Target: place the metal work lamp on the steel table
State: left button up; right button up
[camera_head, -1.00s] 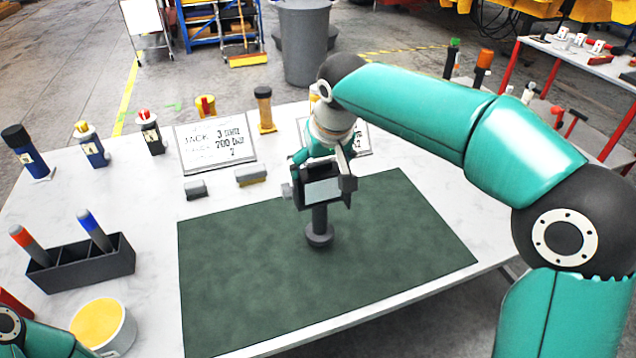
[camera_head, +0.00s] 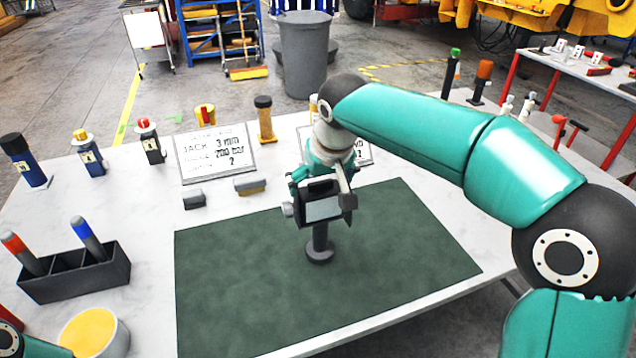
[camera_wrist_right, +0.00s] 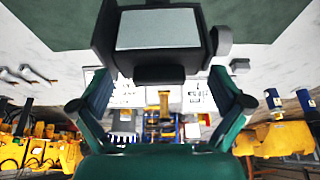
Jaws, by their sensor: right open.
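The work lamp (camera_head: 322,210) has a dark box head with a pale panel, a side knob, and a short post on a round base. It is upright over the green mat (camera_head: 230,290), and its base appears to rest on it. The mat lies on the pale table (camera_head: 130,210). My right gripper (camera_head: 322,178) is open at the top of the lamp head, partly hidden behind it. My left gripper is out of view.
A dark holder (camera_head: 75,280) with red and blue markers and a yellow-topped tub (camera_head: 92,335) stand at left. Two small blocks, sign plates (camera_head: 215,152) and several bottles line the far side. The mat around the lamp is clear. A red-legged table (camera_head: 590,75) stands at right.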

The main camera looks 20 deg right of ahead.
jog(key=v, duration=1.2)
jog(key=shift+p, duration=0.45)
